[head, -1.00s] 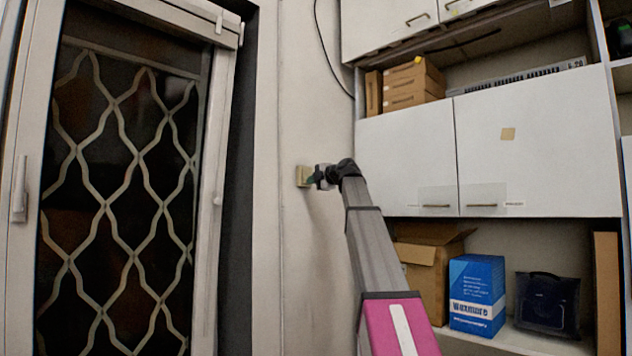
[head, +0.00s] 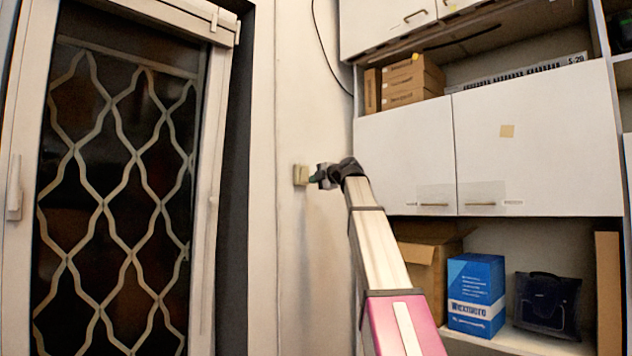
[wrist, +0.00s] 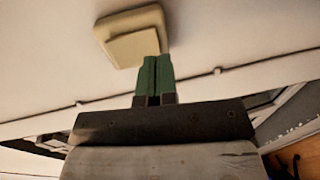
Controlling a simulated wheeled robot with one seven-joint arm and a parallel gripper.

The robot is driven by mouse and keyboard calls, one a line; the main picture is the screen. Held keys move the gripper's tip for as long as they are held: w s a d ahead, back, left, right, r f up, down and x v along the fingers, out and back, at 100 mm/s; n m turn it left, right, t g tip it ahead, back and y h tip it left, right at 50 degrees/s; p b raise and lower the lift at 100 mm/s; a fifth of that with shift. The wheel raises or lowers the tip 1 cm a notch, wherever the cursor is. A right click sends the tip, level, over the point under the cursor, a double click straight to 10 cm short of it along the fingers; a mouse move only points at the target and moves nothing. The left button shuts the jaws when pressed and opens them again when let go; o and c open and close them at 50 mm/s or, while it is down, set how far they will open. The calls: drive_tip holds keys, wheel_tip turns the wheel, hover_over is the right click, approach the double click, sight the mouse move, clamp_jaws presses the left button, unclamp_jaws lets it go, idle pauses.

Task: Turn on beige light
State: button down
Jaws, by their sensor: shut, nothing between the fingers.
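The beige light switch (head: 300,175) is on the pale wall between the window and the cabinets. It also shows in the wrist view (wrist: 132,36) as a square plate with a raised rocker. My gripper (head: 314,180) is just right of the switch in the head view. In the wrist view my gripper's green fingertips (wrist: 154,62) are together and empty, at the lower edge of the switch. I cannot tell whether they touch it. The room is brightly lit.
A window with a lattice grille (head: 115,200) is at the left. White cabinets (head: 405,155) stand right of my arm. An open cardboard box (head: 425,262) and a blue box (head: 476,290) are on the shelf below. The wall around the switch is clear.

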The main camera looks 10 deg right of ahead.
drive_tip(key=f+v, duration=0.2)
drive_tip(key=v, duration=0.8)
drive_tip(key=shift+s+d+f, duration=0.25)
drive_tip(key=shift+s, duration=0.2)
drive_tip(key=a+f+m+g+h, duration=0.25)
drive_tip(key=f+m, duration=0.45)
drive_tip(key=f, duration=1.8)
drive_tip(key=a+f+m+g+h, duration=0.15)
drive_tip(key=f+m+g, duration=0.35)
drive_tip(key=f, duration=1.9)
drive_tip(key=s+f+m+g+h, duration=0.2)
drive_tip(key=s+f+m, duration=0.2)
drive_tip(key=s+f, duration=0.4)
drive_tip(key=s+f+m+g+h, duration=0.2)
drive_tip(key=s+f+m, duration=0.2)
drive_tip(key=s+f, duration=0.5)
drive_tip(key=s+f+m+g+h, duration=0.1)
drive_tip(key=s+f+m, duration=0.4)
drive_tip(key=f, duration=1.4)
drive_tip(key=s+g, duration=0.1)
drive_tip(key=s, duration=0.3)
drive_tip(key=shift+h, duration=0.4)
drive_tip(key=shift+a, duration=0.15)
